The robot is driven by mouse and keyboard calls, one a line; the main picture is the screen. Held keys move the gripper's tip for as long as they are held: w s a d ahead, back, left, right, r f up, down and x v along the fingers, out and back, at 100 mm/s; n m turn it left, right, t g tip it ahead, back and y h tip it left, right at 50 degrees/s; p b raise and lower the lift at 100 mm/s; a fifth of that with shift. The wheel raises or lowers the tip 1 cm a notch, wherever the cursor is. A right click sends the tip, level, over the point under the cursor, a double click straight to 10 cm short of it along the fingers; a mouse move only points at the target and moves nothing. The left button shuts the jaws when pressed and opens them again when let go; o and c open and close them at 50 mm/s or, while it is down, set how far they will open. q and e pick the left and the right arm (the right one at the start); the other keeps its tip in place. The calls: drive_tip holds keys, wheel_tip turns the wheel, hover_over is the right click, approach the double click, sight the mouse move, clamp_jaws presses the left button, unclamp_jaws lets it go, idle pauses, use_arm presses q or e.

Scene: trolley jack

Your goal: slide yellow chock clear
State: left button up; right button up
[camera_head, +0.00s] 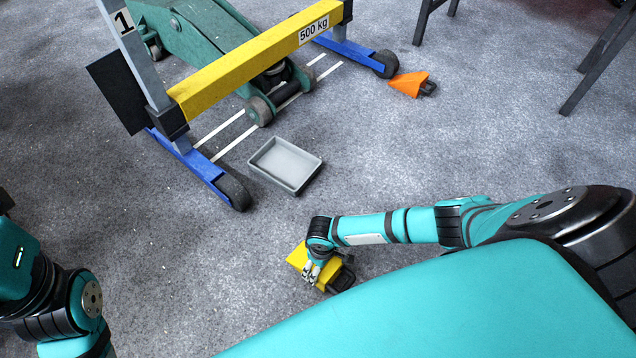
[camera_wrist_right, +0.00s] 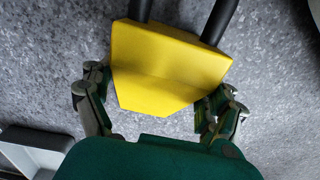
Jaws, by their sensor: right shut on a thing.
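The yellow chock (camera_head: 328,274) is on the grey floor at the lower middle of the head view, with a black handle at its right end. My right gripper (camera_head: 312,274) is over it with the fingers down at its sides. In the right wrist view the yellow chock (camera_wrist_right: 165,68) sits between the two fingers of my right gripper (camera_wrist_right: 160,108), which are shut on it. Two dark handle bars stick out from its far side. My left arm shows at the lower left of the head view, but its gripper is out of view.
A grey tray (camera_head: 285,165) lies on the floor. Behind it stands a blue-footed frame with a yellow beam (camera_head: 255,60) marked 500 kg, over a green trolley jack (camera_head: 195,30). An orange chock (camera_head: 409,84) lies by the right wheel. Floor left of the yellow chock is clear.

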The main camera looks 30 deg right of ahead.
drive_tip(key=shift+s+d, duration=0.15)
drive_tip(key=shift+s, duration=0.15)
drive_tip(key=shift+f, duration=0.1)
drive_tip(key=o, duration=1.5)
drive_tip(key=shift+w+r, duration=0.1)
drive_tip(key=shift+r, duration=0.1)
wheel_tip(320, 180, up, 12)
drive_tip(key=shift+f, duration=0.15)
